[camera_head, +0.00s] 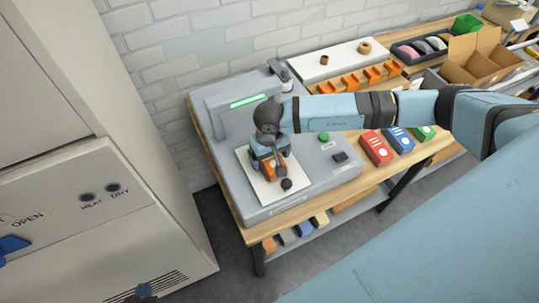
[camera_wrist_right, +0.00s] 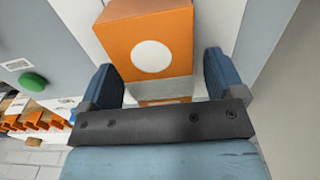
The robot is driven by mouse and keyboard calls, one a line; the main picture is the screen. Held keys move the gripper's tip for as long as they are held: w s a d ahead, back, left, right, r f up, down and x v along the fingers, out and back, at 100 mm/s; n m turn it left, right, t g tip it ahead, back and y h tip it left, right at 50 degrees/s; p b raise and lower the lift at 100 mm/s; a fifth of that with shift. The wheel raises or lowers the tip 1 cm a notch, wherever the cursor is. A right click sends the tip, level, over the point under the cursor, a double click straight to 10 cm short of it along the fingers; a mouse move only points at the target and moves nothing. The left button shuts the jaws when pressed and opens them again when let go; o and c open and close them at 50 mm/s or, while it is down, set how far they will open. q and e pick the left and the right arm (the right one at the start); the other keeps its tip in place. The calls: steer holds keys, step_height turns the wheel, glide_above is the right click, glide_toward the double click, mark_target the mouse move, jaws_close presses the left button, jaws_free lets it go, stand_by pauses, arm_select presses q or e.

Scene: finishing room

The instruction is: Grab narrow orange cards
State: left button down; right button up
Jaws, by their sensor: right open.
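An orange card pack (camera_head: 271,172) stands on a white plate (camera_head: 257,185) on the grey machine. In the right wrist view the pack (camera_wrist_right: 150,25) is an orange block with a white circle and a pale band across it. My right gripper (camera_head: 272,158) is over the pack from above. Its blue fingers (camera_wrist_right: 158,65) are spread on either side of the pack, with gaps visible on both sides. The gripper partly hides the pack in the head view. A small dark-blue part at the bottom left edge appears to be my left gripper (camera_head: 142,292); its jaws are not clear.
An orange rack (camera_head: 350,83) is behind. A large cabinet (camera_head: 70,190) stands left.

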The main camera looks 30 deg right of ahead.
steer(key=shift+f, duration=0.15)
steer(key=shift+c, duration=0.2)
steer(key=c, duration=1.1)
steer(key=shift+c, duration=0.3)
steer(key=shift+r, duration=0.2)
